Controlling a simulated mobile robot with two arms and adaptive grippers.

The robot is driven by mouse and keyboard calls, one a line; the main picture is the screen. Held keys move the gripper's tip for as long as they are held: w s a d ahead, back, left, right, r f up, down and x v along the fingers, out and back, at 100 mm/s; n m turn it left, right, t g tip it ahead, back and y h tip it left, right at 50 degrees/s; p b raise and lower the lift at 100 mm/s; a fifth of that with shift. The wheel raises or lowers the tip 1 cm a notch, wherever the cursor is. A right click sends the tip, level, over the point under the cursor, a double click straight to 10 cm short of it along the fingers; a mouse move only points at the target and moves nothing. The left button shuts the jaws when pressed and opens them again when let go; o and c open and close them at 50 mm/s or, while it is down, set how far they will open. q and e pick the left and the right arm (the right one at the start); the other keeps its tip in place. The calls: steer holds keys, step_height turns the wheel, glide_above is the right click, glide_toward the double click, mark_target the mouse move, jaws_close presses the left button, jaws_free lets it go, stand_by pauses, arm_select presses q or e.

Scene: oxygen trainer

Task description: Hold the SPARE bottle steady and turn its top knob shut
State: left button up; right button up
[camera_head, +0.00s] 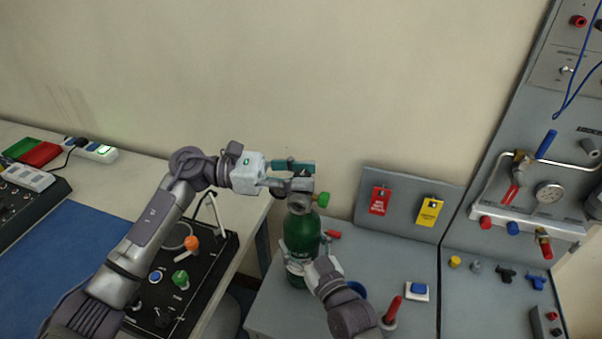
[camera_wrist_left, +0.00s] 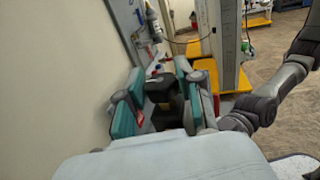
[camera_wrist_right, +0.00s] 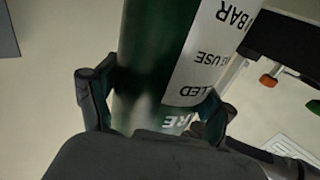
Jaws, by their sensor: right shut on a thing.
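The green SPARE bottle (camera_head: 301,232) stands upright on the grey bench, with a grey metal valve and a green side knob (camera_head: 323,199) at its top. My right gripper (camera_head: 306,252) is shut around its body. In the left wrist view, the dark top knob (camera_wrist_left: 164,90) lies between the open teal pads; any contact is hard to tell.
A grey panel with a red tag (camera_head: 380,200) and a yellow tag (camera_head: 429,211) stands behind the bottle to the right. A red-handled item (camera_head: 391,310) and a blue button (camera_head: 418,289) are on the bench. A black control box (camera_head: 190,275) is at left.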

arm_select(q)
steer(key=o, duration=0.3)
steer(key=a, duration=1.2)
steer(key=shift+w, duration=0.4)
arm_select(e)
steer(key=o, duration=1.7)
steer(key=shift+s, duration=0.1)
